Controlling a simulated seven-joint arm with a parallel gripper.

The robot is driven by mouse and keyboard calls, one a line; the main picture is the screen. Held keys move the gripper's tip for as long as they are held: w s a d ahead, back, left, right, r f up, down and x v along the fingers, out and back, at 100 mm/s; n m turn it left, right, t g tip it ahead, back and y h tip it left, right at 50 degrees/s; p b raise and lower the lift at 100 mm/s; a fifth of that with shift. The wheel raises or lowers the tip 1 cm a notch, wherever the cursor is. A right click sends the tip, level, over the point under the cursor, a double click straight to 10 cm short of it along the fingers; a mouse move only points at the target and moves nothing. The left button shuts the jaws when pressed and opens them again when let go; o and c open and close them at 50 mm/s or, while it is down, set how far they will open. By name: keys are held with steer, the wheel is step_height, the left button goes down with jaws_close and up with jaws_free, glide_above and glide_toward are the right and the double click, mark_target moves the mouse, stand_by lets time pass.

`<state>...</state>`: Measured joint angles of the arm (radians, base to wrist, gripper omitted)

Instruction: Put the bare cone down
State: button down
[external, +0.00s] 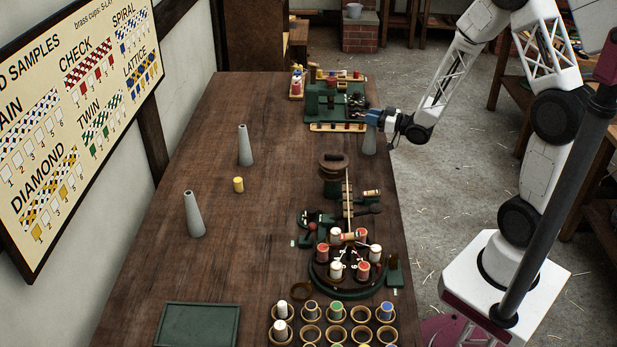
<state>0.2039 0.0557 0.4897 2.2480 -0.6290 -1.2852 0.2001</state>
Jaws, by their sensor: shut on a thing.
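A bare grey cone (369,144) is at the far right side of the table, upright. My gripper (371,118) is shut on its top, and the fingers hide the tip. I cannot tell whether its base touches the table or hangs just above it. Two more bare grey cones stand upright on the left half of the table: one farther back (245,147) and one nearer (194,216).
A small yellow cylinder (238,184) stands between the standing cones. A green machine (325,98) is just behind my gripper. A round bobbin stand (322,279), cups of bobbins (311,332) and a green tray (172,328) are nearer. The table's left middle is mostly clear.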

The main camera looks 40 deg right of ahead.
steer(key=shift+f, duration=0.15)
steer(key=c, duration=0.8)
jaws_free()
steer(key=shift+r, duration=0.2)
steer(key=v, duration=1.2)
steer(key=shift+w, duration=0.1)
steer(key=s+r+m+g+h, duration=0.35)
steer(key=r+g+h, duration=0.25)
steer(key=r+h, duration=0.3)
steer(key=s+a+r+g+y, duration=0.1)
steer(key=s+a+r+g, duration=0.2)
steer(key=s, duration=0.7)
steer(key=s+a+r+m+g, duration=0.1)
steer(key=s+a+r+g, duration=0.3)
steer(key=s, duration=0.7)
step_height(320, 180, up, 2)
steer(key=shift+a+r+g+y, duration=0.25)
steer(key=shift+g+y, duration=0.15)
steer(key=shift+g, duration=0.1)
